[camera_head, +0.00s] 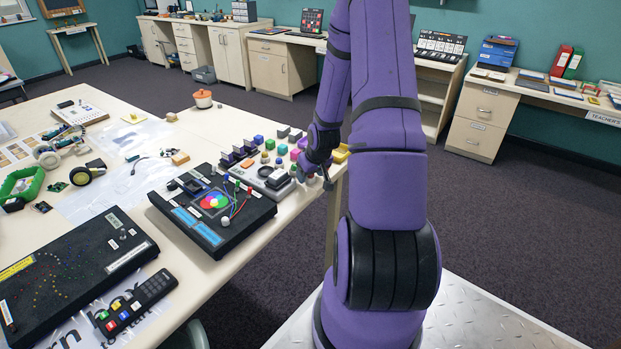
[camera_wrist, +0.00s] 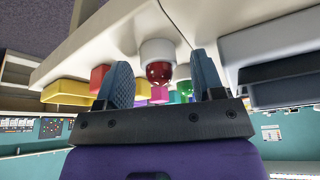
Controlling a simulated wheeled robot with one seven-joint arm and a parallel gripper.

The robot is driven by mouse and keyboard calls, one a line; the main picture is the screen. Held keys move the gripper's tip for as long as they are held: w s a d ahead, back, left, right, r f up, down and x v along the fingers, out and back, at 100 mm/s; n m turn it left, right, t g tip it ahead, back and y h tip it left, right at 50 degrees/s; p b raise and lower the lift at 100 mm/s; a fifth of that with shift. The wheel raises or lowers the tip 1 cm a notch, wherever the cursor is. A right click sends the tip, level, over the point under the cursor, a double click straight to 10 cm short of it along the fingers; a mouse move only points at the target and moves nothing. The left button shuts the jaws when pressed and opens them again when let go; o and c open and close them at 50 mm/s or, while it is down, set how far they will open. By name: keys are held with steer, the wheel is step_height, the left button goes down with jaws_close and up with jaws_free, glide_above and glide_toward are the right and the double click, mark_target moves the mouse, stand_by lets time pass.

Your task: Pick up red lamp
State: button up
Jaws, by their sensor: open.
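The red lamp (camera_wrist: 159,73) is a small shiny red dome on a round white base (camera_wrist: 158,49). In the wrist view, which looks upside down, it shows between the two fingers of my gripper (camera_wrist: 163,70). The fingers are open, one on each side of it, and a gap shows on both sides. In the head view my gripper (camera_head: 318,174) is low over the right edge of the table, and I cannot clearly make out the red lamp there.
A green lamp (camera_wrist: 184,88) is beyond the red one. On the table (camera_head: 130,97), a black panel with coloured discs (camera_head: 180,210) stands left of my gripper. Open floor lies to the right.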

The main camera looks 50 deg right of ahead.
steer(key=c, duration=0.9)
steer(key=shift+c, duration=0.2)
steer(key=shift+r, duration=0.15)
